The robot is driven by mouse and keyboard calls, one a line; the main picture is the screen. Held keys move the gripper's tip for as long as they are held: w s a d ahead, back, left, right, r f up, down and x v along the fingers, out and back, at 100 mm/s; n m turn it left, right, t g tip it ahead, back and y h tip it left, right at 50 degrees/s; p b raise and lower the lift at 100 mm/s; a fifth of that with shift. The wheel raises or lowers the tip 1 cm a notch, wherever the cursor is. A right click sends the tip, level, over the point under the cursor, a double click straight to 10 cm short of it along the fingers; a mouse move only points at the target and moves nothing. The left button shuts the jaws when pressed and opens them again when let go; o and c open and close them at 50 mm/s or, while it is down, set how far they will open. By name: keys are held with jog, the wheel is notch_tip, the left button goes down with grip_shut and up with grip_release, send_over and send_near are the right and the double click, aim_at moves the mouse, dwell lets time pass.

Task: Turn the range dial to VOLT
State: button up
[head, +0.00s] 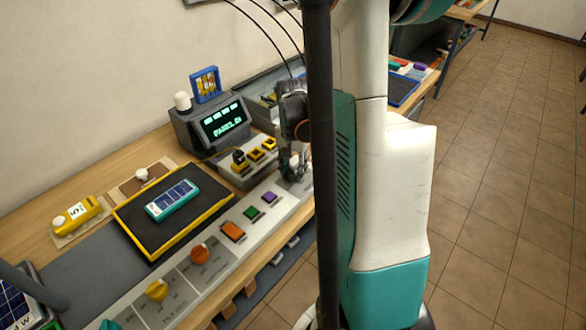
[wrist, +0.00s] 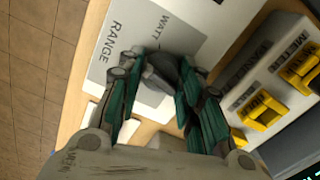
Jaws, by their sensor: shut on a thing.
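The range dial (wrist: 163,73) is a dark grey knob on a light grey plate marked RANGE and WATT in the wrist view. My gripper (wrist: 170,66) is shut on it, with a teal-and-grey finger on either side. VOLT cannot be read, and the fingers hide much of the dial and plate, so I cannot tell its setting. In the head view my gripper (head: 292,167) is down at the far end of the control strip, and the dial there is mostly hidden by it.
Left of my gripper stands a grey meter console (head: 222,122) with a lit green display, and yellow-and-black sockets (head: 254,155) in front. The strip also holds purple, green and orange controls. A solar panel (head: 172,199) lies on a yellow-edged black tray (head: 213,231).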

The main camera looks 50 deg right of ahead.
aim_at(293, 168)
jog(key=n, duration=1.1)
jog(key=shift+b, duration=0.3)
jog(key=shift+n, duration=1.8)
jog(key=o, duration=1.1)
notch_tip(293, 168, up, 12)
